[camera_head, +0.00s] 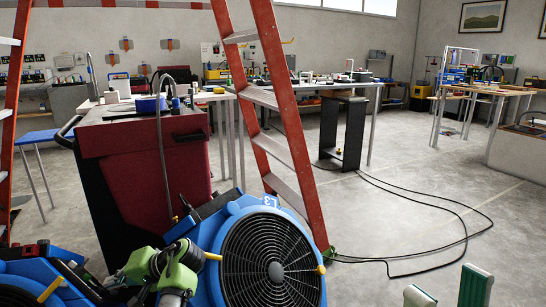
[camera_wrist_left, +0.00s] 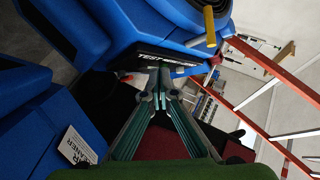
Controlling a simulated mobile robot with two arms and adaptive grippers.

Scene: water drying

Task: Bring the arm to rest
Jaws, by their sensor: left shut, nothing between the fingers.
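My left gripper (camera_wrist_left: 160,72) is shut with nothing between its fingers in the left wrist view. Its fingertips are close to a blue machine (camera_wrist_left: 100,38) with a dark, lettered edge; I cannot tell whether they touch. In the head view my green left arm (camera_head: 172,268) is at the lower left, beside a blue fan (camera_head: 205,270) with a round black grille; its fingers cannot be made out there. My right gripper (camera_head: 448,291) shows at the bottom right edge as two pale green fingers, apart and with nothing visible between them.
A red ladder (camera_head: 280,110) stands just behind the fan. A red cabinet (camera_head: 160,160) is at the left. A black cable (camera_head: 440,207) loops over the floor at the right. Open floor (camera_head: 400,170) lies around it, with workbenches (camera_head: 480,88) further back.

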